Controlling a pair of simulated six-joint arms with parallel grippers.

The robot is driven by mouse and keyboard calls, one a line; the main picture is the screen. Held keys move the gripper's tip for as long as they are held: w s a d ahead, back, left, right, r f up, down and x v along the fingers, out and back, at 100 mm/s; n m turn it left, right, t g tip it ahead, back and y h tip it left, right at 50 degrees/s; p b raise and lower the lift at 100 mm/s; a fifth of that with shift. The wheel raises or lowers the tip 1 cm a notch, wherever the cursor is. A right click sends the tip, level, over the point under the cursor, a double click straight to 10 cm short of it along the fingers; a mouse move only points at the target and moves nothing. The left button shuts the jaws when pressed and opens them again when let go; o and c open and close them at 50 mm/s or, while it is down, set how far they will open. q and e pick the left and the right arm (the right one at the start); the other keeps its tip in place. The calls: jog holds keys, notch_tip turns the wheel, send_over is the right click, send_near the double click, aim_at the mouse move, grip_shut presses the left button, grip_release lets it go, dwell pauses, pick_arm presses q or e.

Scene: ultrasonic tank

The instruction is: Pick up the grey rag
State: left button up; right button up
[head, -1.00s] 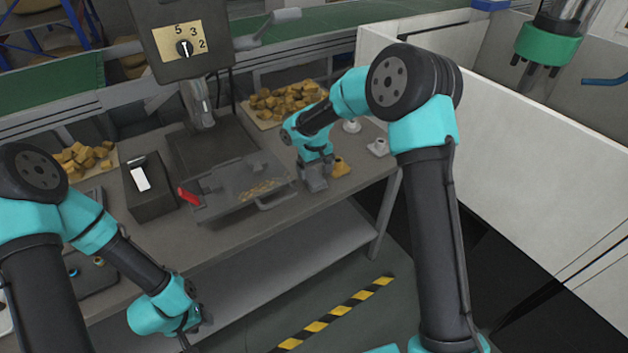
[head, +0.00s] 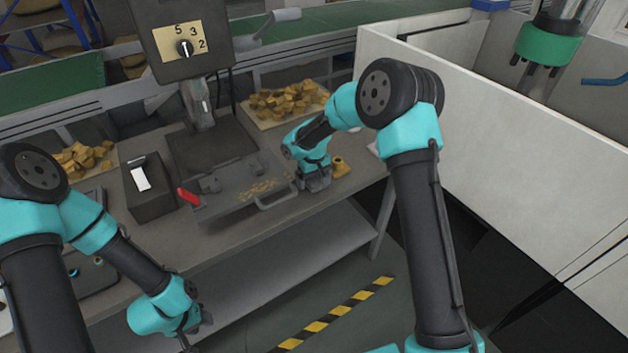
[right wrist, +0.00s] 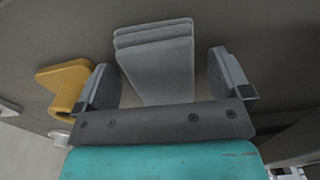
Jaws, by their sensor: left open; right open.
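The grey rag (right wrist: 158,62) shows in the right wrist view as a folded, layered grey stack on the dark table. My right gripper (right wrist: 165,85) is open, with one finger on each side of the rag; I cannot tell whether the fingers touch it. In the head view my right gripper (head: 315,182) is low over the table's right part, and its arm hides the rag there. My left gripper (head: 188,340) is at the bottom left, in front of the table, and no object shows in it.
A yellow part (right wrist: 70,85) lies just left of the right gripper's fingers. A grey tray with a handle (head: 235,185) and brass bits lies left of the right gripper. A tray of brass blocks (head: 287,102) is behind. A white wall (head: 490,130) stands to the right.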

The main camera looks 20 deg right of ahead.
aim_at(314, 177)
jog(key=c, duration=1)
jog(key=shift+r, duration=0.1)
notch_tip(314, 177, up, 10)
jog(key=shift+f, duration=0.1)
dwell(0.3)
jog(key=o, duration=0.4)
jog(key=c, duration=0.3)
jog(key=s+a+r, duration=0.1)
jog(key=a+r, duration=0.1)
jog(key=s+a+r, duration=0.1)
jog(key=a+r, duration=0.1)
jog(key=a, duration=0.1)
jog(key=s+a+r, duration=0.1)
jog(key=a+r, duration=0.1)
jog(key=r, duration=0.1)
jog(key=shift+s+a+r, duration=0.1)
jog(key=shift+a, duration=0.2)
jog(key=shift+c, duration=0.2)
